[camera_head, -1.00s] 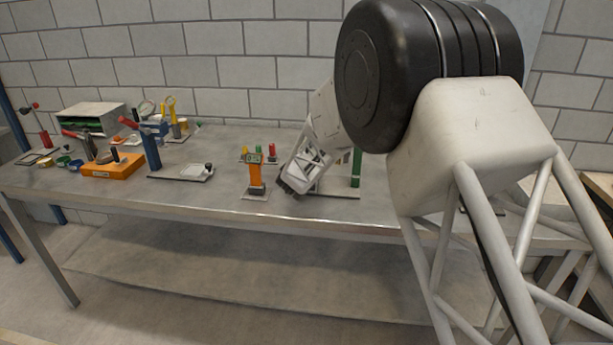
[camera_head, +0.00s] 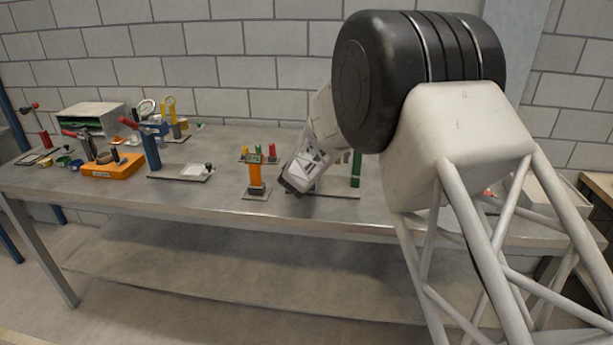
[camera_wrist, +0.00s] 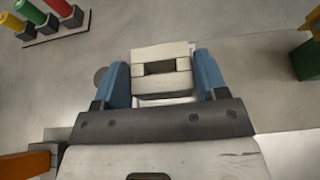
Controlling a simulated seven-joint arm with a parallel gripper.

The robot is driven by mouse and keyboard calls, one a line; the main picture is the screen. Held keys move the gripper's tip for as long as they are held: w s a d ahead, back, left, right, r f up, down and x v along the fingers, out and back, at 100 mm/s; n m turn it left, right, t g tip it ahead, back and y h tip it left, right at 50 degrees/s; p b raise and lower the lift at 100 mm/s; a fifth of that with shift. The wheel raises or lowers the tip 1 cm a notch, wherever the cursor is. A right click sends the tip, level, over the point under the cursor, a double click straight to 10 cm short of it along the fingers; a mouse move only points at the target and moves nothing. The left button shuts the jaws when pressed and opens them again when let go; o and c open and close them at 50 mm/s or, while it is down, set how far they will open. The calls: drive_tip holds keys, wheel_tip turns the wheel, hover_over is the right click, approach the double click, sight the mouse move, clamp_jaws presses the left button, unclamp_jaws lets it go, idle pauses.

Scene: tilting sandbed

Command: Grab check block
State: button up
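A pale off-white block with a dark rectangular slot, which I take to be the check block (camera_wrist: 160,82), shows in the wrist view between the two blue fingers of my gripper (camera_wrist: 162,75). The fingers stand apart, one along each side of it. Their inner edges lie very close to its sides; I cannot tell whether they press on it. In the head view my gripper (camera_head: 287,185) is low over the table, right of an orange post. The block cannot be made out there.
The orange post (camera_head: 256,175) stands close left of my gripper, and a green post (camera_head: 356,168) stands to its right. A rack of coloured pegs (camera_wrist: 40,15) is at upper left in the wrist view. Several tools and an orange box (camera_head: 110,167) fill the table's left.

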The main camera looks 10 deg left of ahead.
drive_tip(key=c, duration=0.6)
drive_tip(key=shift+r, duration=0.2)
drive_tip(key=shift+r, duration=1.5)
drive_tip(key=shift+s+d+r, duration=0.1)
drive_tip(key=shift+s+r, duration=0.05)
drive_tip(key=shift+s, duration=0.1)
drive_tip(key=s+d, duration=0.2)
drive_tip(key=s, duration=0.5)
drive_tip(key=s+d+r, duration=0.1)
drive_tip(key=s+d, duration=0.2)
drive_tip(key=s, duration=0.4)
drive_tip(key=shift+s+r, duration=0.2)
drive_tip(key=shift+s, duration=0.05)
